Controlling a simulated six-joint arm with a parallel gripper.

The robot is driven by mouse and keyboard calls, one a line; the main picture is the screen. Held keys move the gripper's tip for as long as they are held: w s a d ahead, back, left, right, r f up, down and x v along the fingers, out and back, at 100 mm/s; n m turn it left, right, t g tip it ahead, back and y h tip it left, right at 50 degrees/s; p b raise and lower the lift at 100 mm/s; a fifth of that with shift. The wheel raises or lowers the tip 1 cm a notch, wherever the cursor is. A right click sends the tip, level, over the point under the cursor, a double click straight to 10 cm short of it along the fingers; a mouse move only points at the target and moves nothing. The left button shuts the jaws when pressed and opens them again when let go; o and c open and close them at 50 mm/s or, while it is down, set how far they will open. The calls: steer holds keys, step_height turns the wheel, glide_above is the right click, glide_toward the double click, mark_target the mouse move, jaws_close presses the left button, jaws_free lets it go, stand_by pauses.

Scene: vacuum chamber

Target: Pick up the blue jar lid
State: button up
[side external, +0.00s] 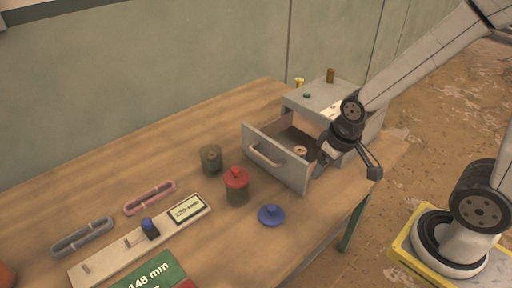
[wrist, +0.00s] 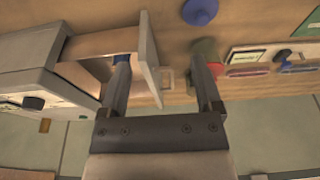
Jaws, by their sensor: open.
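The blue jar lid (side external: 271,214) lies on the wooden table with its knob up, in front of the open drawer and right of the jar with the red lid (side external: 236,178). In the wrist view the blue lid (wrist: 200,11) is at the top edge, beyond my fingertips. My gripper (side external: 320,162) is by the right end of the drawer front, apart from the blue lid. In the wrist view my gripper (wrist: 162,80) is open, with the drawer front (wrist: 149,58) showing between its fingers. Nothing is held.
The open drawer (side external: 277,160) sticks out of a grey cabinet (side external: 318,93) and holds a small round item (side external: 300,151). A dark open jar (side external: 211,158) stands behind the red-lidded jar. A long board (side external: 105,258) lies at left. The table right of the blue lid is clear.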

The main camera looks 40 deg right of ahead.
stand_by(0.3)
steer(key=m+g, duration=0.2)
steer(key=m, duration=0.6)
glide_above(272, 207)
steer(key=f, duration=0.8)
steer(key=shift+s+d+f, duration=0.3)
steer(key=shift+f, duration=0.05)
steer(key=shift+w+a+f+m+g, duration=0.25)
steer(key=shift+a+f+m+g, duration=0.1)
steer(key=shift+f+m, duration=0.2)
steer(key=shift+f, duration=1.3)
steer(key=shift+f, duration=2.6)
